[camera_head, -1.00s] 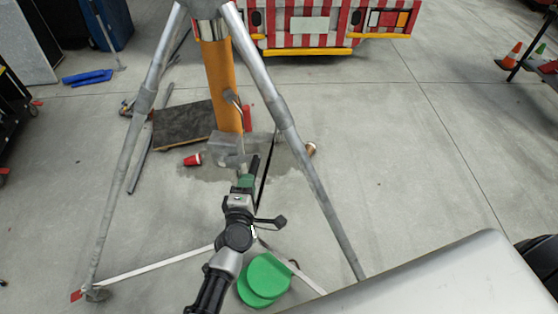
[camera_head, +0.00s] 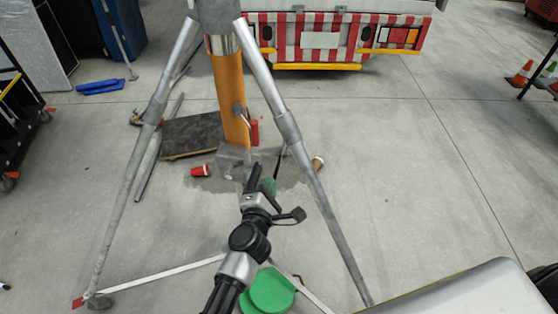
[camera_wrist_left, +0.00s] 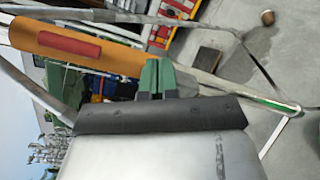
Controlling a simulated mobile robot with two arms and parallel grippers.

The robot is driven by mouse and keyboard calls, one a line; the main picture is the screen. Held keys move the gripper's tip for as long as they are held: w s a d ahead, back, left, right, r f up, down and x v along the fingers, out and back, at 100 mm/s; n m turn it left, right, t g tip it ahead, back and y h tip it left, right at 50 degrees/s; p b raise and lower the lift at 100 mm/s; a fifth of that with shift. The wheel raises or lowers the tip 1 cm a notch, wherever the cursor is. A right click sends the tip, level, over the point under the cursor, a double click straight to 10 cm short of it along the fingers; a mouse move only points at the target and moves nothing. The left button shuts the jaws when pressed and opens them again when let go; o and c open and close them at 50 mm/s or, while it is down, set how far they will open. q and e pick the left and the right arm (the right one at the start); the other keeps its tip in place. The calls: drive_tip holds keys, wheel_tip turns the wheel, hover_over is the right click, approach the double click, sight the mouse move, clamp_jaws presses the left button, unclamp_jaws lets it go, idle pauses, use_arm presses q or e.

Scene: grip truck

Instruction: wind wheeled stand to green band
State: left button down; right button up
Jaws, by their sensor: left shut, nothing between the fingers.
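The wheeled stand (camera_head: 232,85) is a tripod with an orange column, grey legs and a shiny metal collar above the orange. A grey crank fitting (camera_head: 239,109) and a red grip (camera_head: 254,133) are on the column's side. The red part shows on the orange tube in the left wrist view (camera_wrist_left: 68,43). My left gripper (camera_head: 268,186) is below the column's foot, apart from the red grip. Its green fingers (camera_wrist_left: 157,78) are shut and empty. My right gripper is not in view.
A red cup (camera_head: 201,171) and a brown cup (camera_head: 318,162) lie on the floor. A dark board (camera_head: 192,135) lies behind the stand. Green discs (camera_head: 268,292) are at the bottom. A red-and-white truck (camera_head: 330,38) stands behind. The floor at right is mostly clear.

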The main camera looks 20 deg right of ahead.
use_arm(q)
drive_tip(key=d+r+n, duration=0.2)
drive_tip(key=d+r, duration=0.3)
drive_tip(key=r, duration=0.2)
drive_tip(key=w+a+f+b, duration=0.1)
drive_tip(key=w+a+f, duration=0.1)
drive_tip(key=a+f, duration=0.2)
drive_tip(key=w+a+f+n+b, duration=0.1)
drive_tip(key=w+a+f+b, duration=0.1)
drive_tip(key=a, duration=0.5)
wheel_tip(320, 180, down, 2)
drive_tip(key=shift+w+f+n+h, duration=0.15)
drive_tip(key=shift+w+n+h, duration=0.15)
drive_tip(key=shift+w, duration=0.5)
drive_tip(key=c, duration=0.7)
unclamp_jaws()
drive_tip(key=shift+p+v, duration=1)
drive_tip(key=shift+v, duration=3.95)
